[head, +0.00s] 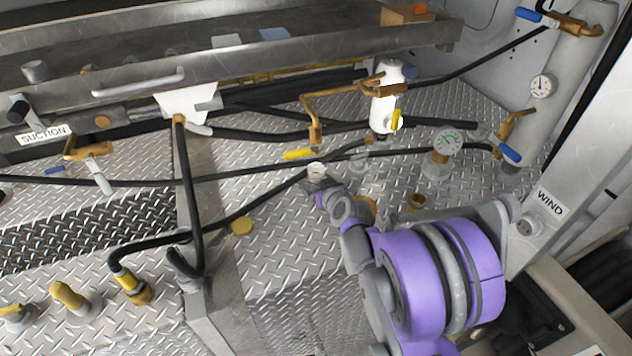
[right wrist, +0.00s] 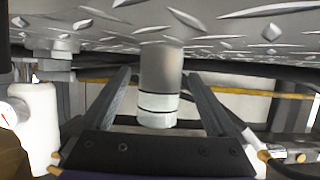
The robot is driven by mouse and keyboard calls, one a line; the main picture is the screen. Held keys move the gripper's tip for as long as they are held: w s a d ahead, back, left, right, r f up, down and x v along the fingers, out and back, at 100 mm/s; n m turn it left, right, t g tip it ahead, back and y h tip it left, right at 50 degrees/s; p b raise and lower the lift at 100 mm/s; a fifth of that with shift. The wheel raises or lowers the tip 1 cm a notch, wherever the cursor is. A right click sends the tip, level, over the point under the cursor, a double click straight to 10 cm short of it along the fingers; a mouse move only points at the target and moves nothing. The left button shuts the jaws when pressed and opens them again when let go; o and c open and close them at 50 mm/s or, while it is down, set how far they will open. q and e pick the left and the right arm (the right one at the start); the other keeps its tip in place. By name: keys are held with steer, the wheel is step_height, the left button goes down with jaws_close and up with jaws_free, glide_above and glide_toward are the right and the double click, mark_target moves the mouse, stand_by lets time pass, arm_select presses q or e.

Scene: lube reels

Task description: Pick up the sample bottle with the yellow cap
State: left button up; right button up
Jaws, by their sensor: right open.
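My right gripper (head: 319,186) reaches in from the lower right over the tread plate. In the right wrist view it (right wrist: 158,76) is open, with its two dark fingers on either side of a pale cylinder (right wrist: 158,103) with dark rings. A gap shows between the cylinder and each finger. The cylinder's pale round top (head: 316,168) shows in the head view; I see no yellow on it and cannot tell if it is a bottle. A flat yellow disc (head: 241,227) lies on the plate to the left. I cannot clearly make out a sample bottle with a yellow cap. My left gripper is not in view.
Black hoses (head: 255,168) cross the plate behind my gripper. Yellow-topped fittings (head: 70,296) stand at the lower left. A steel shelf (head: 230,62) spans the back.

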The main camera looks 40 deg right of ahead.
steer(key=shift+w+d+f, duration=0.15)
steer(key=shift+w+f, duration=0.05)
steer(key=shift+w, duration=0.35)
jaws_close()
steer(key=shift+r, duration=0.15)
